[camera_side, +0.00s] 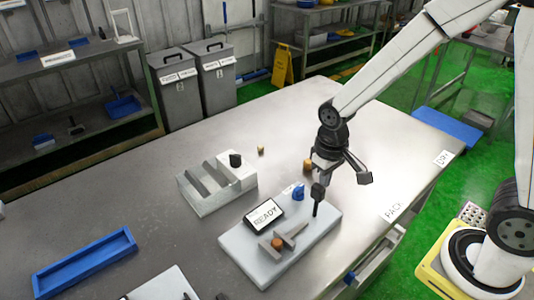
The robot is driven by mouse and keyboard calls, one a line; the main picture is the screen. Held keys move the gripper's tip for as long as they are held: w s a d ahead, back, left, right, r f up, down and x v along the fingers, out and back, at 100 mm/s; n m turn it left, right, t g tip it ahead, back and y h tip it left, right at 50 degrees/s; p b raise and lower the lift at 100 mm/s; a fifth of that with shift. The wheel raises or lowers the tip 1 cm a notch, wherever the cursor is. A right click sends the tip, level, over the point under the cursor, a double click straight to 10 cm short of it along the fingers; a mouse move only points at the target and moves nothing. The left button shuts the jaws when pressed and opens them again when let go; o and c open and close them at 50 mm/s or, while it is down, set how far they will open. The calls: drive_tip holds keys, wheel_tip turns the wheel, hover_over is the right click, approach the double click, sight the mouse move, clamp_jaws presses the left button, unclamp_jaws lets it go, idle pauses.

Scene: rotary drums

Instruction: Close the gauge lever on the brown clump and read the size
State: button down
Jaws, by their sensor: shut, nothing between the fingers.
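The gauge is a white plate (238,247) with a display (265,215) reading READY. A brown clump (277,244) sits on the plate beside grey metal bars (291,238). The gauge lever (317,197) stands upright at the plate's far right corner, with a dark knob on top. A blue part (298,193) is beside the display. My gripper (324,168) is shut and empty, above and just behind the lever knob. Whether it touches the knob cannot be told.
A grey slotted block (205,204) with a dark knob stands left of the gauge. A larger brown clump (308,166) and a small yellowish one (261,150) lie behind. A blue tray (85,262) is at the left. The table's middle left is clear.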

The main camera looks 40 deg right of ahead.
drive_tip(key=shift+a, duration=0.85)
idle(0.8)
drive_tip(key=shift+d, duration=0.8)
drive_tip(key=shift+d, duration=0.25)
wheel_tip(320, 180, up, 7)
idle(1.4)
drive_tip(key=s+d+f+t, duration=0.2)
drive_tip(key=s+d+f, duration=0.1)
drive_tip(key=s+f, duration=0.1)
drive_tip(key=shift+s+f+t, duration=0.25)
drive_tip(key=shift+s+t, duration=0.05)
drive_tip(key=shift+s, duration=0.1)
